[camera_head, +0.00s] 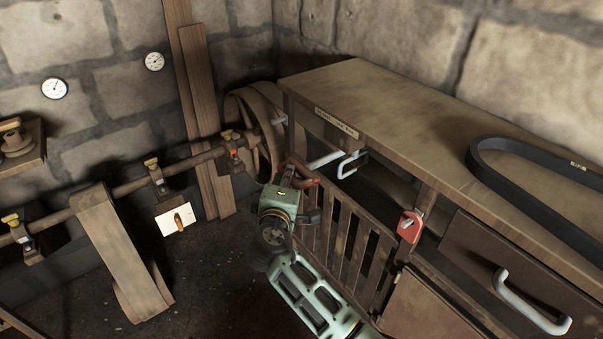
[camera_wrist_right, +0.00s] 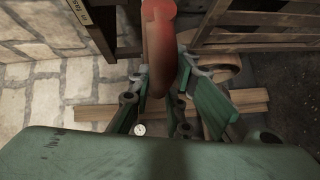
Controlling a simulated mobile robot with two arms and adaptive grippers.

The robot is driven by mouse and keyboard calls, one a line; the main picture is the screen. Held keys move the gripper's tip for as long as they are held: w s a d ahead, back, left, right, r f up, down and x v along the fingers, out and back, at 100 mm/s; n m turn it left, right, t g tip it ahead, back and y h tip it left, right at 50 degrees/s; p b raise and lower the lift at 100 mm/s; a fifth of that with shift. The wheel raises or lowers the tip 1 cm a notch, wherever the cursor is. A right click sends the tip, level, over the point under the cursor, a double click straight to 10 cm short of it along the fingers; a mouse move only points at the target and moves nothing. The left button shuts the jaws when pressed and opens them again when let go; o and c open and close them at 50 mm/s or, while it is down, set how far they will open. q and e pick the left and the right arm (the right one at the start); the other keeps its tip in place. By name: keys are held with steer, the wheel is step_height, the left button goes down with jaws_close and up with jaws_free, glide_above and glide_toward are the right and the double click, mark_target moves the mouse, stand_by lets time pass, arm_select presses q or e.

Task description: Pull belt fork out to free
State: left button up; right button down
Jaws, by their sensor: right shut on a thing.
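My right gripper (camera_head: 305,184) is at the near left end of the bench, in front of the slatted gate. It is shut on a red handle (camera_wrist_right: 160,45), which stands between its green fingers in the right wrist view. In the head view a bit of this red handle (camera_head: 300,168) shows just above the gripper. I cannot tell from these frames whether it belongs to the belt fork, because the gripper hides where it joins. A pale metal rod (camera_head: 325,159) and a looped bracket (camera_head: 352,163) lie just to its right, under the bench top. My left gripper is not in view.
The wooden bench (camera_head: 400,90) carries a black belt (camera_head: 500,165) at right. A slatted gate (camera_head: 345,240) and a red lever (camera_head: 409,226) are below its top. A line shaft (camera_head: 125,187) with a wide flat belt (camera_head: 115,245) runs at left. A large wheel (camera_head: 240,115) stands behind.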

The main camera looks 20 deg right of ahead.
steer(key=shift+s+a+f, duration=0.1)
steer(key=shift+s+a, duration=0.15)
steer(key=shift+a, duration=0.4)
steer(key=shift+s+a+f, duration=0.1)
steer(key=shift+s+a, duration=0.1)
steer(key=shift+a, duration=0.4)
steer(key=c, duration=1.9)
jaws_free()
steer(key=shift+c, duration=0.2)
steer(key=o, duration=0.3)
steer(key=shift+r, duration=0.15)
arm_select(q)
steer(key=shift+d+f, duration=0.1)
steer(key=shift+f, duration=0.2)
arm_select(e)
steer(key=v, duration=0.7)
steer(key=shift+s, duration=0.25)
